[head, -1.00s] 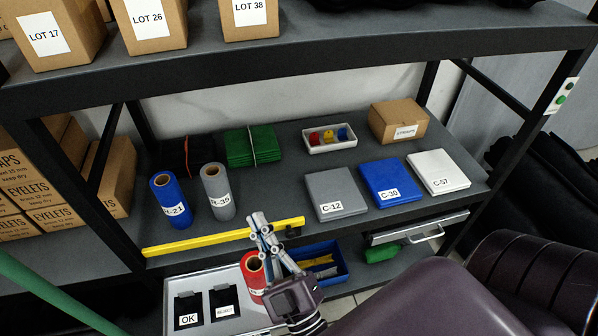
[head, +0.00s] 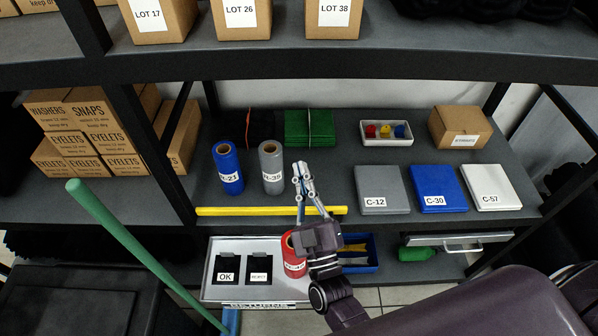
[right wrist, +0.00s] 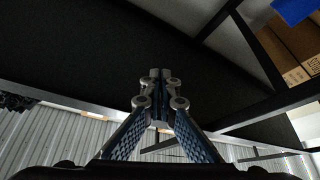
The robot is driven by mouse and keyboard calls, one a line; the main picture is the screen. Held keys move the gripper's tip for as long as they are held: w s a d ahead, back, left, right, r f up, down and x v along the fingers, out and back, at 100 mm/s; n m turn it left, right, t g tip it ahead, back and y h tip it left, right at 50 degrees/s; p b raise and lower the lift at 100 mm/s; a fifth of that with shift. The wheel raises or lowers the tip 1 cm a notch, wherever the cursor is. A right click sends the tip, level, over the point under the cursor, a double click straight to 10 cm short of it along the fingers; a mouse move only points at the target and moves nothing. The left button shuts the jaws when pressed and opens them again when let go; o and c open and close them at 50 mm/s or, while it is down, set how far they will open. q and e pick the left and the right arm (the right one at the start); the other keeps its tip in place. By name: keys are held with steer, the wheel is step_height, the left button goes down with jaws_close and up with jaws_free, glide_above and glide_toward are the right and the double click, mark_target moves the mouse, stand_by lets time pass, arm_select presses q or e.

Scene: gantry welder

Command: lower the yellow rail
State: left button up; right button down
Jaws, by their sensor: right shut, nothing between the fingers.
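The yellow rail (head: 250,211) runs level along the front edge of the middle shelf, in front of the blue and grey rolls. My right gripper (head: 298,168) is shut and empty. In the head view its fingers cross in front of the rail's right part, with the tips showing above the rail; I cannot tell whether they touch it. The right wrist view shows the closed fingertips (right wrist: 160,78) with nothing between them; I cannot make out the rail there. My left gripper is out of view.
On the shelf stand the blue roll (head: 227,168), grey roll (head: 271,172) and flat case C-12 (head: 382,190). Below are a grey tray (head: 215,290) with black pouches, a red roll (head: 292,262) and a blue bin (head: 372,243). A green pole (head: 130,240) slants at left.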

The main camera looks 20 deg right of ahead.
steer(key=shift+d+f, duration=0.3)
steer(key=shift+f, duration=0.2)
steer(key=shift+s+d+f+m+g+h+b, duration=0.1)
steer(key=shift+s+d+f+m+h+b, duration=0.3)
steer(key=shift+d+f+m+h+b, duration=1.8)
steer(key=shift+s+d+f+m+g+y+b, duration=0.15)
steer(key=shift+s+d+f+m+b, duration=0.6)
steer(key=shift+f+b, duration=3.2)
steer(key=shift+s+d+f+m+g+h+b, duration=0.1)
steer(key=shift+d+f+m+h+b, duration=0.9)
steer(key=shift+f+m+b, duration=1.55)
steer(key=shift+f+n, duration=0.6)
steer(key=shift+f, duration=0.35)
